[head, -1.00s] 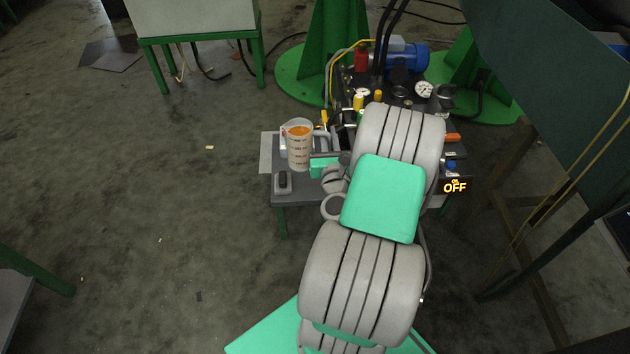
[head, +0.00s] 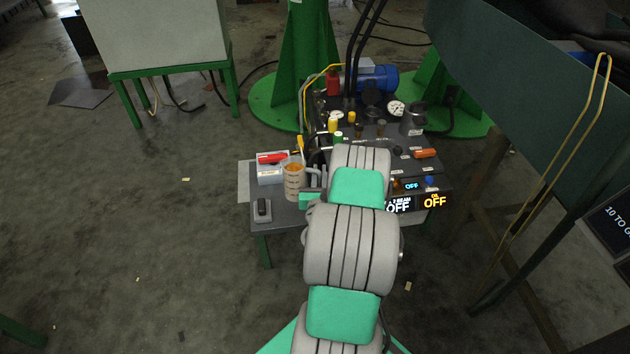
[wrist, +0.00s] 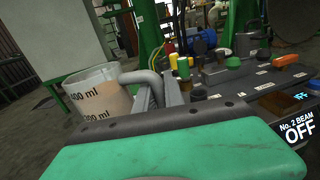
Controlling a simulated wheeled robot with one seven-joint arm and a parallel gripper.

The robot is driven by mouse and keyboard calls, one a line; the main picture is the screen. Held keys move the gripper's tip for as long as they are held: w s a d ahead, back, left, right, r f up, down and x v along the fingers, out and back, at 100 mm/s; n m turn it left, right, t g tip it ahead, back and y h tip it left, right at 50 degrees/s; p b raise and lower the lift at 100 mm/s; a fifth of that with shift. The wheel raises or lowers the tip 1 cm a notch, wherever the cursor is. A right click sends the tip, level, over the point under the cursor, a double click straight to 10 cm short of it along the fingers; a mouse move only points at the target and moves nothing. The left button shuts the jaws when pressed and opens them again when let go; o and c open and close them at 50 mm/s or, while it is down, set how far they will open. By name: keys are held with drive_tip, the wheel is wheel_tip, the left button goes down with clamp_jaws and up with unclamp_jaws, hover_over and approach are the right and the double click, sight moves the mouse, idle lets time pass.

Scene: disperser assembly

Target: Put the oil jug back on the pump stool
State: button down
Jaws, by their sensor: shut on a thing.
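The oil jug (head: 293,180) is a clear measuring jug with orange-brown oil and printed marks. It looks upright over the left part of the pump stool (head: 285,218), a dark top on green legs. I cannot tell whether its base touches the top. My gripper (head: 314,190) is at the jug's right side, shut on its handle. In the wrist view the jug (wrist: 95,95) is at the left, with its grey handle between the fingers of my gripper (wrist: 160,92). The jug's lower part is hidden there by my gripper's body.
A white box with a red item (head: 270,166) sits behind the jug's left. A small dark device (head: 262,211) lies at the stool's front left corner. Gauges, valves and a blue motor (head: 376,78) crowd the back and right. Floor to the left is open.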

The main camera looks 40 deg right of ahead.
drive_tip(key=w+d+f+b, duration=0.1)
drive_tip(key=w+d+f, duration=0.2)
drive_tip(key=f, duration=0.7)
drive_tip(key=shift+w+b, duration=0.3)
drive_tip(key=shift+w, duration=0.65)
drive_tip(key=c, duration=1.4)
unclamp_jaws()
drive_tip(key=shift+r, duration=0.1)
drive_tip(key=shift+c, duration=0.2)
